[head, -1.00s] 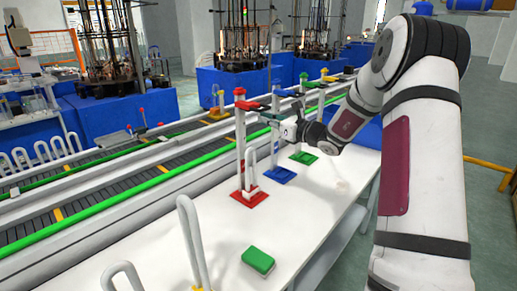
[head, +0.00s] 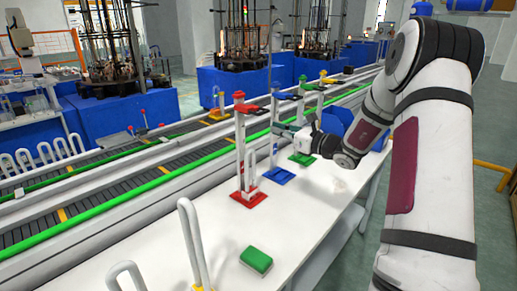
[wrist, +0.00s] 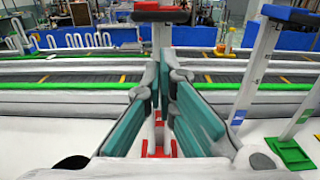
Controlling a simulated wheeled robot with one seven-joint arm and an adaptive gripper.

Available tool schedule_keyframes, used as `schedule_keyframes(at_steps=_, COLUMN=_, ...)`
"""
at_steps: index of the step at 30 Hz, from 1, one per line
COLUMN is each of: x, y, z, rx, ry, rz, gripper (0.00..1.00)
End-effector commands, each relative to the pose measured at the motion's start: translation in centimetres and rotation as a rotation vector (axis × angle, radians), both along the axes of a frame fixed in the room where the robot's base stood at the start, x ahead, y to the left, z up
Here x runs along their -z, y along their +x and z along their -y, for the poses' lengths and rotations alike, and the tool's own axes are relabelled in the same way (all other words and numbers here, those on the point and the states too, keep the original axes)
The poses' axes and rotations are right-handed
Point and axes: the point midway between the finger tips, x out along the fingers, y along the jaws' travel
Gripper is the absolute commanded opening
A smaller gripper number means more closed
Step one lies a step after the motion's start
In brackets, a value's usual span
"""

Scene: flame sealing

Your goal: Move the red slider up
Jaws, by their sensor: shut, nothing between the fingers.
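The red stand is a white post (head: 240,150) on a red base (head: 249,197), with a red cap on top. The red slider (head: 249,107) sticks out to the right near the top of the post, close under the cap.
The blue stand's base (head: 279,177) and the green stand's base (head: 302,159) are close behind on the white table (head: 215,235). A green block (head: 257,260) and white loops stand nearer. A conveyor (head: 100,205) runs along the left.

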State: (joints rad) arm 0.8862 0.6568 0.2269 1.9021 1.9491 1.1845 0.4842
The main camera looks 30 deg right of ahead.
Motion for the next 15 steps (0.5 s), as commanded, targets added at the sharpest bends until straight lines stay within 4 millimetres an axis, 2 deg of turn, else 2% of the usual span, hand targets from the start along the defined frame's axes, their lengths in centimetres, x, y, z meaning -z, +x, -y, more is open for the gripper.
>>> schedule_keyframes(at_steps=9, x=-0.1, y=-2.8, z=1.0, rx=0.001, ry=0.000, rz=0.000, gripper=0.00)
schedule_keyframes(at_steps=15, x=-0.1, y=-3.9, z=1.4, rx=0.000, ry=0.000, rz=0.000, gripper=0.00)
